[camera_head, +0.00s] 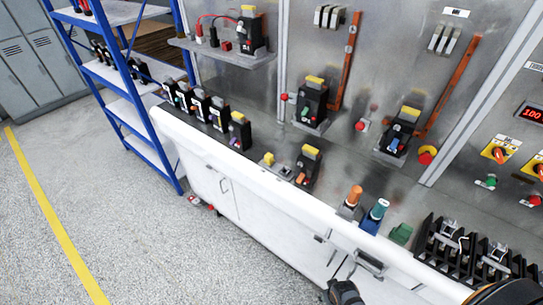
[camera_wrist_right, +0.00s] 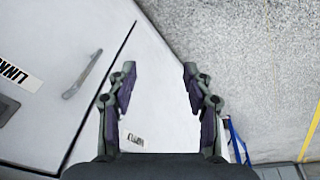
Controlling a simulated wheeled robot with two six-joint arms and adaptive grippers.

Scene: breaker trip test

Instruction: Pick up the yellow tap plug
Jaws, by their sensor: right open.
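A dark part of one of my arms shows at the bottom edge of the head view. My left gripper cannot be made out.
An orange-topped plug (camera_head: 354,196), a blue plug (camera_head: 376,212) and a green block (camera_head: 401,234) stand along the counter to the right. Several black breakers stand left of the yellow block. A black rack (camera_head: 470,255) is at the right end. A blue shelf (camera_head: 118,75) stands left.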

